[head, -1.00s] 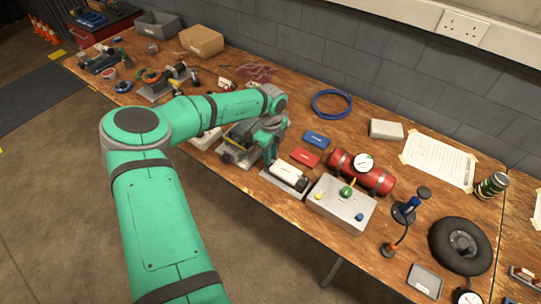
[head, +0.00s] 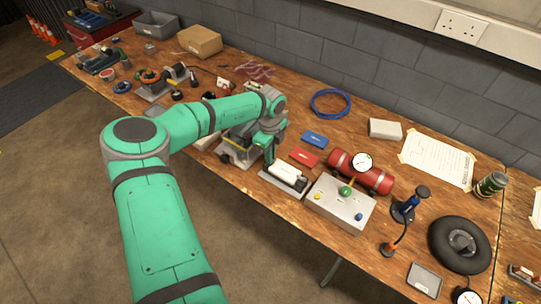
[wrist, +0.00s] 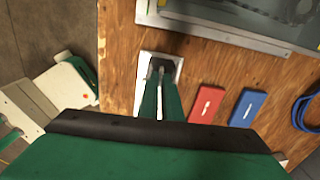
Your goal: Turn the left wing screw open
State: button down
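My gripper (wrist: 160,92) has two green fingers that reach down toward the bench in the wrist view. A narrow pale strip shows between them, but whether they are gripping anything is unclear. In the head view the gripper (head: 269,156) is at a grey fixture (head: 238,156), at its right side and close to the white-and-black block (head: 285,174) on a pale base. That base (wrist: 174,68) shows beyond the fingertips in the wrist view. I cannot make out the left wing screw in either view; my forearm and gripper cover part of the fixture.
A silver button box (head: 340,205) stands to the right of the block. A red case (head: 304,157), a blue case (head: 314,139) and a red tank (head: 360,173) lie behind. Bare bench shows around the blue hose (head: 330,103). The bench's front edge is close to the fixture.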

jog(key=shift+n, duration=0.4)
jog(key=shift+a+n, duration=0.1)
jog(key=shift+n, duration=1.9)
jog(key=n, duration=0.8)
jog(key=shift+n, duration=2.3)
jog(key=c, duration=2)
grip_release()
